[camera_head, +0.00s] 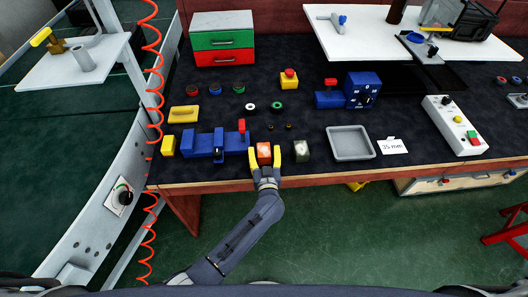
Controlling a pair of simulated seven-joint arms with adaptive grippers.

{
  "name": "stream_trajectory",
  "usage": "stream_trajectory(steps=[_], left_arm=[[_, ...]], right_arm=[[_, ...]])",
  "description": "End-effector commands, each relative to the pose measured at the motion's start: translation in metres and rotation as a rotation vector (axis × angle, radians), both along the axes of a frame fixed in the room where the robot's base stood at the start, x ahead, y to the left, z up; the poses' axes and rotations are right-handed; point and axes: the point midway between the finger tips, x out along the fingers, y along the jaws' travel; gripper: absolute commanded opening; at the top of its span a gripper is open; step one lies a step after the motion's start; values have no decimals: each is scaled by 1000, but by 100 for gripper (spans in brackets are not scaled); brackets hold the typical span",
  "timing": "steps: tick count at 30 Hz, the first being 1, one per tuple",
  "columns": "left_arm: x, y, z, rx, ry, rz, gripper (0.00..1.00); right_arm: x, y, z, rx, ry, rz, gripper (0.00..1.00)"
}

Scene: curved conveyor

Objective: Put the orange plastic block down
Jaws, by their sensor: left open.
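The orange block (264,151) sits at the front edge area of the dark table top (310,110). My left gripper (265,157) reaches in from below with its yellow fingers apart, one on each side of the block. Whether the fingers touch the block, and whether the block rests fully on the table, I cannot tell. A grey metallic block (302,150) stands just right of the right finger. My right gripper does not show.
A blue fixture with a red part (218,145) stands close left of the gripper. A grey tray (350,143) and a "35 mm" card (392,146) lie to the right. A control box (455,124) stands farther right. Small rings and blocks sit behind.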

Motion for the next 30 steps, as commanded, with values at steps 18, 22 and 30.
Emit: stream_trajectory(steps=[18, 22, 30], left_arm=[[-70, -6, 3, -2, 1, 1, 75], [-74, -6, 4, -1, 0, 1, 89], [-75, -6, 4, -1, 0, 1, 89]], right_arm=[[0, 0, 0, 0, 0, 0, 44], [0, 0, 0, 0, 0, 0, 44], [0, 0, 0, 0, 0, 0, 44]])
